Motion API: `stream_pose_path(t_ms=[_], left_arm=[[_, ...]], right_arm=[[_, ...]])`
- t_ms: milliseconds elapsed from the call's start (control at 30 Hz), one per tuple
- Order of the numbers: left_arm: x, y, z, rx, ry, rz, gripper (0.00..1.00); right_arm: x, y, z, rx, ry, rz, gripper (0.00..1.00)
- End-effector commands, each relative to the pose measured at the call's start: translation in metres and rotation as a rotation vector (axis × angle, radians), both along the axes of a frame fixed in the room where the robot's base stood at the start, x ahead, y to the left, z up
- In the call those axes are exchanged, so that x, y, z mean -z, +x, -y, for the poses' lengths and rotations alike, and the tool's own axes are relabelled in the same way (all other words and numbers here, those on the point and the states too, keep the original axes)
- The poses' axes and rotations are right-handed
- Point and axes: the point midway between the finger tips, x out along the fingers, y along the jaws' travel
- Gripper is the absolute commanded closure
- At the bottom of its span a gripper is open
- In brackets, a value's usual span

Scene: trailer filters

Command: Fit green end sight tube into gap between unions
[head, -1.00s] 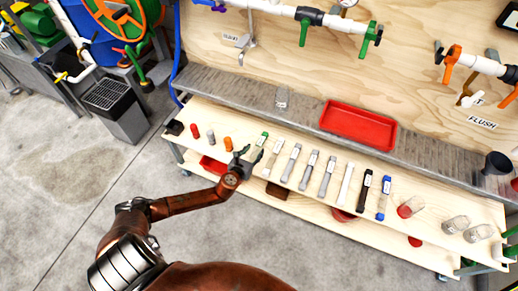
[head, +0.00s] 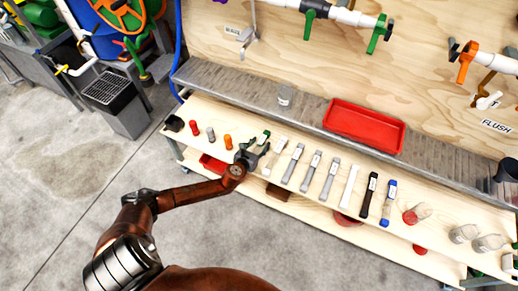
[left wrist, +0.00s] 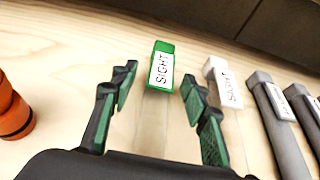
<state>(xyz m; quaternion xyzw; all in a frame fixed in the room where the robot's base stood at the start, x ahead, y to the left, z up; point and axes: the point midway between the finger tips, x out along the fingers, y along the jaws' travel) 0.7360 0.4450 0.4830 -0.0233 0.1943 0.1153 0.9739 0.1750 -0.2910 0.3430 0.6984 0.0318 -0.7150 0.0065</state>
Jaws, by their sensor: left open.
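The green end sight tube (left wrist: 162,70) lies on the wooden shelf, a clear tube with a green cap labelled SIGHT. Its green end also shows in the head view (head: 264,136), partly hidden by my gripper. My left gripper (head: 258,150) is open over it. In the left wrist view, the fingers (left wrist: 158,88) stand on either side of the tube, apart from it. On the plywood wall, a white pipe with a green valve (head: 380,34) ends left of an open gap. An orange-handled valve (head: 467,60) is on the far side. My right gripper is not in view.
A white-capped sight tube (left wrist: 222,82) lies close right of the left fingers, with several grey tubes beyond. An orange fitting (left wrist: 12,108) stands left. A red tray (head: 364,127) sits on the grey ledge above the shelf.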

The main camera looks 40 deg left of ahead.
Motion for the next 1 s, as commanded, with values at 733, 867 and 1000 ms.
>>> stream_pose_path(t_ms=[733, 867, 1000], left_arm=[[0.0, -0.0005, 0.0, 0.0, 0.0, 0.0, 0.98], [-0.0004, -0.0002, 0.0, 0.0, 0.0, 0.0, 1.0], [-0.0003, -0.0003, 0.0001, 0.0, 0.0, 0.0, 1.0]], right_arm=[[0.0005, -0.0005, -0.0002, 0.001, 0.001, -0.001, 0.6], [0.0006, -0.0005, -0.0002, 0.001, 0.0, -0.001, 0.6], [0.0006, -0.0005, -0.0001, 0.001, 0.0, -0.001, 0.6]])
